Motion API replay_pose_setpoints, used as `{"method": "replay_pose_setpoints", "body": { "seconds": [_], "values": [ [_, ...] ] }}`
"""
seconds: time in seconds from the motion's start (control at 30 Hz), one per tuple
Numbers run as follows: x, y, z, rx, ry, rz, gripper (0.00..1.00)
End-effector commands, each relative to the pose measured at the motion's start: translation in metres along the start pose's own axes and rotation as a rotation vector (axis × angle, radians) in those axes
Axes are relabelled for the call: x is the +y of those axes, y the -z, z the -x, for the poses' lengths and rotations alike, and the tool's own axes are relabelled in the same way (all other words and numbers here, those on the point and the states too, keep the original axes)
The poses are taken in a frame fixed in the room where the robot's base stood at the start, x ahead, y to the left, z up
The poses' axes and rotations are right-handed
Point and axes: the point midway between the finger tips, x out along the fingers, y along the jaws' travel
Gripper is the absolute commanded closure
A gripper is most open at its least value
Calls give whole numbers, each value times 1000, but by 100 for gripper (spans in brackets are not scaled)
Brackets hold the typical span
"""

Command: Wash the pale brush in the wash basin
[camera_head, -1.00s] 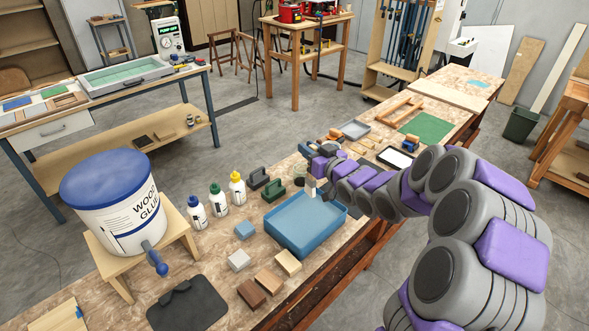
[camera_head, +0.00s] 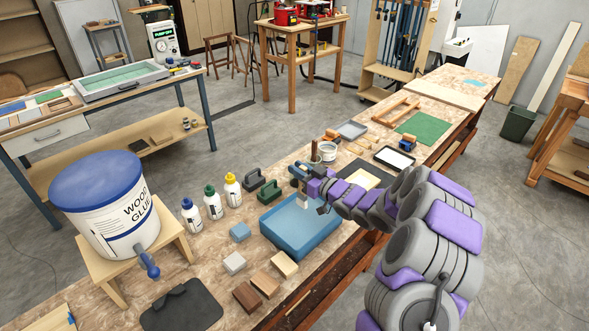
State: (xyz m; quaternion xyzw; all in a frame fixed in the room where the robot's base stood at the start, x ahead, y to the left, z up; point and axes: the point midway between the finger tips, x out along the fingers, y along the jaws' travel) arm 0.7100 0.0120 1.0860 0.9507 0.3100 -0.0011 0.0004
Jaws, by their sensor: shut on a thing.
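The blue wash basin (camera_head: 276,228) is a shallow tray on the workbench, left of my arm. My gripper (camera_head: 308,188) is over the basin's far right part, shut on the pale brush. A small pale part of the brush (camera_head: 303,201) shows below it, pointing down at the basin's interior. The rest of the brush is hidden by the gripper, or too small to make out. I cannot tell whether the brush touches the basin floor.
A white pot (camera_head: 328,153) stands behind the gripper. Glue bottles (camera_head: 212,203), dark sanding blocks (camera_head: 268,193) and the wood glue bucket (camera_head: 115,215) stand to the left. Loose blocks (camera_head: 266,284) lie in front of the basin. A black tray (camera_head: 395,158) lies behind my arm.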

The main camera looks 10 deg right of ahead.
Motion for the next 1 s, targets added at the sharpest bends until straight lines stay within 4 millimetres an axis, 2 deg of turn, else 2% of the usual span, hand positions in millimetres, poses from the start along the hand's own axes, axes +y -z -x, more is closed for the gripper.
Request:
{"method": "replay_pose_setpoints", "body": {
  "seconds": [0.4, 0.8, 1.0],
  "values": [
    [-8, -40, -6, -8, 1, 8, 100],
    [0, -76, 0, -4, -1, 2, 100],
    [-3, -87, -3, -4, 0, 4, 100]
  ]
}}
